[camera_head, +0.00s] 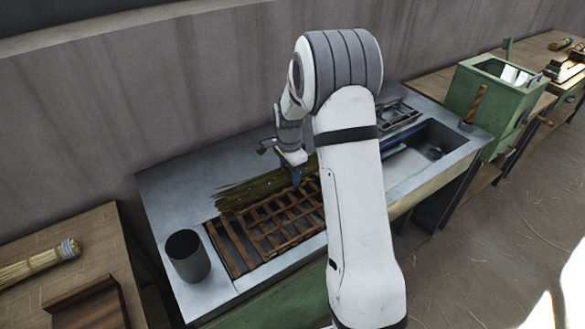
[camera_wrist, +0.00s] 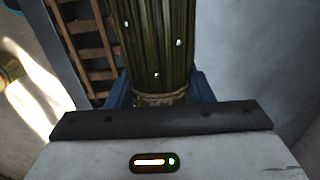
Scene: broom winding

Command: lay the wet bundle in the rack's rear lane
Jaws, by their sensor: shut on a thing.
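The wet bundle (camera_head: 257,188) is a dark olive-green sheaf of stalks, seen in the head view over the far side of the brown slatted rack (camera_head: 242,260). Its loose end points left. In the wrist view the bundle (camera_wrist: 158,45) shows pale droplets and a tie band near my gripper. My gripper (camera_head: 297,174) is shut on the bundle near its right end; the blue fingers also flank it in the wrist view (camera_wrist: 160,92). The rack's front slats are bare. I cannot tell whether the bundle touches the rack or hangs just above it.
A dark cylindrical cup (camera_head: 188,256) stands left of the rack on the grey metal bench (camera_head: 180,180). A sink basin (camera_head: 425,150) is at the right. A straw bundle (camera_head: 38,264) lies on the left wooden table. A green machine (camera_head: 490,105) stands right. My arm hides the bench's middle.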

